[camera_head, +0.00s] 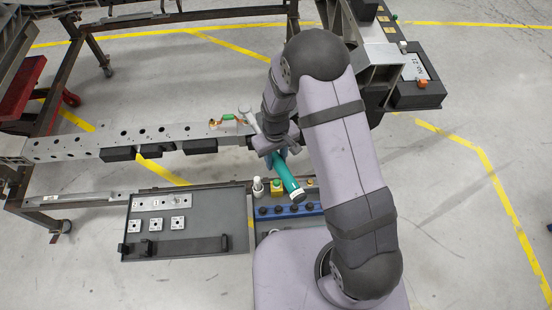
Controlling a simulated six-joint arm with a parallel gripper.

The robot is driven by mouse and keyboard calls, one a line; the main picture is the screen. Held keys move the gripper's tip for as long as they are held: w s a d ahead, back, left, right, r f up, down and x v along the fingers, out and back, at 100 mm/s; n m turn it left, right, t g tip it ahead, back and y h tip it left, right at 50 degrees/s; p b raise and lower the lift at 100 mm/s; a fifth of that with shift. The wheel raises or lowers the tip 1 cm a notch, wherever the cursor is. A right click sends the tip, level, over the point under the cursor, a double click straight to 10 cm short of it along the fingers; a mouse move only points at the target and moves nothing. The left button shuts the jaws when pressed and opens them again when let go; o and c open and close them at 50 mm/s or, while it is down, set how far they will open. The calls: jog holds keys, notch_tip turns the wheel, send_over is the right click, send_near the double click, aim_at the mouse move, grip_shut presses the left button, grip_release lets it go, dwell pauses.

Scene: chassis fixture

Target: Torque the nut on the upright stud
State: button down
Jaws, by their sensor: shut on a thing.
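My gripper (278,152) is shut on a tool with a teal handle (288,178), which looks like a torque wrench. The handle slants down to the right below the jaws. Its pale shaft runs up to the left and ends in a grey head (245,111) over the right part of the perforated chassis rail (165,141). Small orange and green pieces (226,117) lie just left of the head. I cannot make out the stud or the nut, or tell whether the head touches anything.
A dark tray (185,235) with pale square plates and black blocks stands in front of the rail. A blue rack (290,211) with dark knobs is beside it. A black box with a screen (416,73) is at upper right. Open floor lies on the right.

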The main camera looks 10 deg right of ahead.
jog(key=shift+a, duration=0.25)
jog(key=shift+s+a+m, duration=0.15)
jog(key=shift+a+m, duration=0.15)
jog(key=shift+s+a+m, duration=0.2)
jog(key=shift+a+m, duration=0.1)
jog(key=shift+a, duration=0.25)
dwell(0.6)
jog(key=shift+s+a, duration=0.1)
jog(key=shift+a, duration=0.2)
jog(key=shift+a+m, duration=0.2)
jog(key=shift+m, duration=0.1)
dwell(0.4)
jog(key=shift+r+p, duration=1.05)
jog(key=shift+r, duration=0.15)
dwell(0.7)
jog(key=shift+r+p, duration=1.85)
jog(key=shift+r, duration=0.45)
